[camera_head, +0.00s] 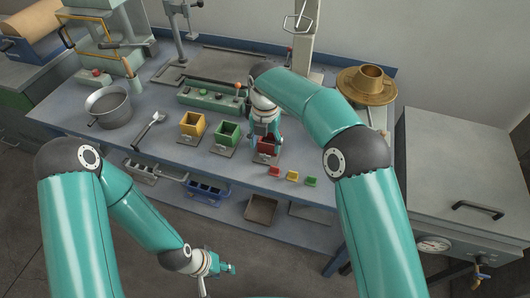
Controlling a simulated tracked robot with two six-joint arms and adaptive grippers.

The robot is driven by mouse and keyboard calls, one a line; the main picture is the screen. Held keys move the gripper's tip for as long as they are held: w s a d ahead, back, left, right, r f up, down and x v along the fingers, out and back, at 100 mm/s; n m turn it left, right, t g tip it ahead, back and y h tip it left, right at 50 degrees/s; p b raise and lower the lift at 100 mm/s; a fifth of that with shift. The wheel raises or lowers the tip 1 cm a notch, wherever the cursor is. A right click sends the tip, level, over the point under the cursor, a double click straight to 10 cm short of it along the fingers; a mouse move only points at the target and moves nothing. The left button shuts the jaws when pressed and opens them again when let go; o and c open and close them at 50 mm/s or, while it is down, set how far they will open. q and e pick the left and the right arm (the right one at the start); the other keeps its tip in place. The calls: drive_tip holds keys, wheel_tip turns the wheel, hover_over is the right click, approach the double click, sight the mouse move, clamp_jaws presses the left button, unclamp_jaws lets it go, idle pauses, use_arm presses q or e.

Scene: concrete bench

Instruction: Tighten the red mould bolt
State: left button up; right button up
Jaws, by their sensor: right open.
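The red mould (268,147) stands on its small base plate at the right end of a row of three on the bench. Its bolt is too small to make out clearly. My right gripper (264,137) points down at the red mould, open, its fingers at or just above the mould's top. It hides part of the mould, and I cannot tell whether they touch. My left gripper (231,269) hangs low in front of the bench, away from the moulds; its fingers are too small to read.
Yellow (193,126) and green (227,135) moulds stand left of the red one. Small red (274,171), yellow (292,176) and green (311,181) blocks lie in front. A scoop (150,129) and grey pot (108,107) are at left. A green tool rack (212,97) stands behind.

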sight(265, 152)
drive_tip(key=shift+f, duration=2.25)
clamp_jaws()
drive_tip(key=shift+m, duration=1.5)
drive_tip(key=shift+r, duration=0.1)
unclamp_jaws()
wheel_tip(265, 152, up, 12)
